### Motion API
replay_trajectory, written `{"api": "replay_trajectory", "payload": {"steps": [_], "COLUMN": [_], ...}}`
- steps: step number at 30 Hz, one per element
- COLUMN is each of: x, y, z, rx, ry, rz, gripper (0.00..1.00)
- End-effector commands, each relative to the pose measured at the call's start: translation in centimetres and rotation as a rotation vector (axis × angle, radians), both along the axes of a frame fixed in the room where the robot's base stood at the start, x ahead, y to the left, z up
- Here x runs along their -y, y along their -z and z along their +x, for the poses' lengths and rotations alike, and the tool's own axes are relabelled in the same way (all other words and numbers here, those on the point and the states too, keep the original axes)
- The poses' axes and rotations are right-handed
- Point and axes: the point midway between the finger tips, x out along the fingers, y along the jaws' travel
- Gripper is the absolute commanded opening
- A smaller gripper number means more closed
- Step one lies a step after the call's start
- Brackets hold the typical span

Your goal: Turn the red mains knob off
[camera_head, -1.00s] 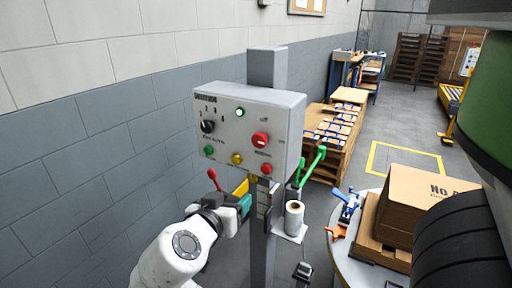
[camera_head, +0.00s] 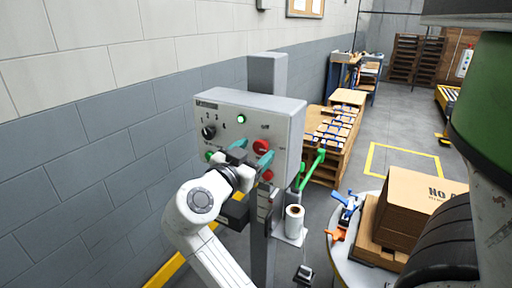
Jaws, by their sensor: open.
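The grey control box (camera_head: 285,125) is mounted on a post. On its front face is a larger red knob (camera_head: 261,146), partly covered from below by a teal fingertip. A smaller red control (camera_head: 267,175) sits below it, also partly hidden. My gripper (camera_head: 253,152) is open in front of the panel, its two teal fingers apart. The right finger overlaps the lower edge of the larger red knob, and the left finger lies to its left. I cannot tell whether a finger touches the knob. No object shows between the fingers.
A black selector knob (camera_head: 208,132), a lit green lamp (camera_head: 241,119) and a green button (camera_head: 209,155) share the panel. A white roll (camera_head: 294,221) and green handles (camera_head: 312,169) are right of the post. A round table with a cardboard box (camera_head: 420,210) stands at right.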

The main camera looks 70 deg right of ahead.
Motion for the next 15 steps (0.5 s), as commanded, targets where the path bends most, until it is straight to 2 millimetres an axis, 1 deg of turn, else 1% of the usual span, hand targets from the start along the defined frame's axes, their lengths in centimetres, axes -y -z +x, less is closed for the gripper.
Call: {"api": "replay_trajectory", "payload": {"steps": [1, 4, 13, 14, 15], "x": [0.48, 1.02, 1.24, 1.24, 1.22], "y": [-0.08, 0.01, 0.08, 0.07, 0.07], "z": [-0.16, -0.29, -0.29, -0.29, -0.30], "rx": [-0.001, -0.001, -0.001, -0.001, -0.001], "ry": [0.002, 0.001, -0.001, -0.001, -0.001], "rz": [0.000, 0.001, 0.001, 0.001, 0.001], "gripper": [0.67, 0.67, 0.67, 0.66, 0.62]}}
